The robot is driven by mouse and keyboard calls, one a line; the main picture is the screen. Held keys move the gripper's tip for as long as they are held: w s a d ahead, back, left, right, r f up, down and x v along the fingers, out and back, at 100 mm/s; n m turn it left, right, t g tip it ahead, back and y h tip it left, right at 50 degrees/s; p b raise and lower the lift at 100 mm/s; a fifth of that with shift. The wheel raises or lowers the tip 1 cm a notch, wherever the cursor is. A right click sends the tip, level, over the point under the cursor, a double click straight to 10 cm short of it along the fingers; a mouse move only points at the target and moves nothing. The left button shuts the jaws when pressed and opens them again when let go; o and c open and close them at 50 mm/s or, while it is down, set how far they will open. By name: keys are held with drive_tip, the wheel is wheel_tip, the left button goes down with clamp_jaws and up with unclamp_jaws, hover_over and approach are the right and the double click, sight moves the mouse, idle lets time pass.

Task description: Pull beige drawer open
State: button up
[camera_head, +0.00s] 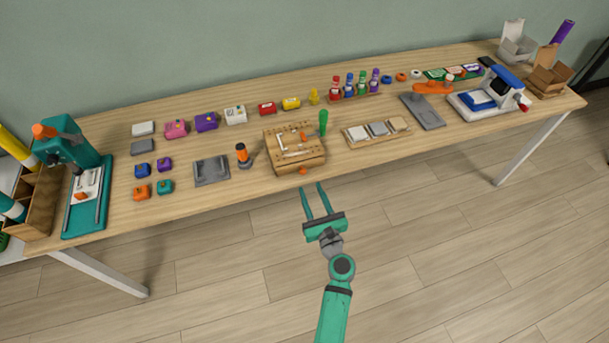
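The beige drawer (287,168) is the low front part of a small wooden box (270,140) near the table's front edge. An orange knob (303,171) sits on its front. The drawer looks closed, though the gap is too small to be sure. Small tools lie on the box top. My gripper (314,188) is open and empty, its two teal fingers pointing toward the table. The fingertips are just in front of the table edge, close below the knob and slightly right of it, apparently not touching it.
On the wooden table (225,194), a green-handled tool (323,122) stands by the box's right back corner. A tray of tiles (377,131) is to its right, an orange-topped tool (242,153) and grey plate (211,171) to its left. The floor in front is clear.

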sight(303, 173)
drive_tip(key=x, duration=0.7)
drive_tip(key=shift+w+f, duration=0.1)
drive_tip(key=shift+w, duration=0.2)
drive_tip(key=shift+a, duration=0.1)
clamp_jaws()
